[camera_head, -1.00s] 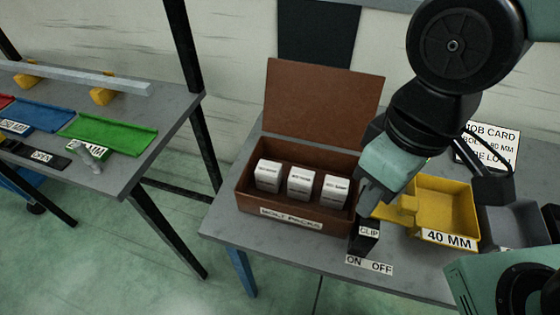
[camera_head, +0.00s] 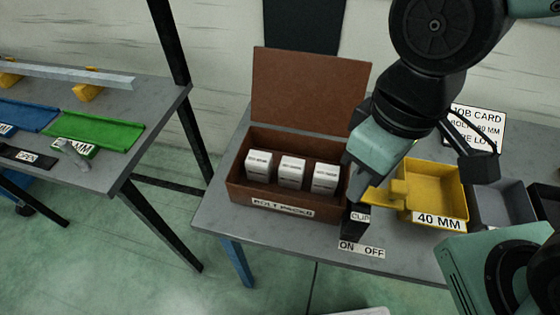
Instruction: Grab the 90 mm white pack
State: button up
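Three white packs stand upright in a row in an open brown box labelled "BOLT PACKS" (camera_head: 238,189): a left pack (camera_head: 258,165), a middle pack (camera_head: 291,173) and a right pack (camera_head: 325,180). Their printed labels are too small to read, so I cannot tell which is 90 mm.
The box's raised lid (camera_head: 310,95) stands behind the packs. A yellow bin labelled "40 MM" (camera_head: 438,190) and a grey bin (camera_head: 503,207) are to the right. An "ON OFF" label (camera_head: 361,249) lies in front. Another table with a green tray (camera_head: 95,130) is at left.

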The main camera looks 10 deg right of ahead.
aim_at(258, 163)
jog(key=l+z, duration=0.65)
jog(key=l, duration=0.25)
